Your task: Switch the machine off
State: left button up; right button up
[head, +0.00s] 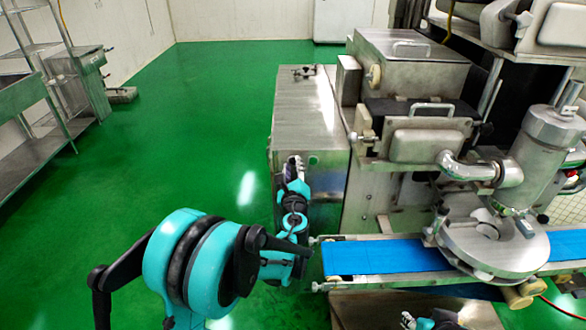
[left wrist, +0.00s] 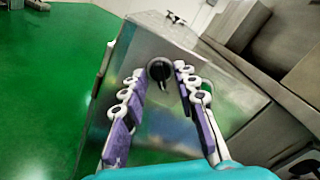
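The machine (head: 420,150) is a grey metal unit with a side cabinet (head: 300,110) on its left. In the left wrist view a round black knob (left wrist: 160,70) sits on the cabinet's metal face. A green round part (left wrist: 207,88) shows partly behind the right-hand finger. My right gripper (head: 432,321) is only partly in view at the bottom edge.
A blue conveyor belt (head: 375,257) runs out from the machine, close to the right of my left arm. The green floor (head: 180,130) to the left is clear. Metal shelving (head: 35,145) stands at the far left.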

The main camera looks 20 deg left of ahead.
pick_arm(q)
grip_shut()
jog(key=shift+n, duration=0.4)
jog(key=n, duration=0.2)
jog(key=shift+n+b, duration=0.3)
jog(key=shift+n, duration=0.1)
jog(key=n, duration=0.3)
jog(key=shift+n, duration=0.3)
jog(key=n+b, duration=0.1)
jog(key=n, duration=0.9)
jog(key=shift+f+n, duration=0.1)
jog(key=shift+n, duration=0.2)
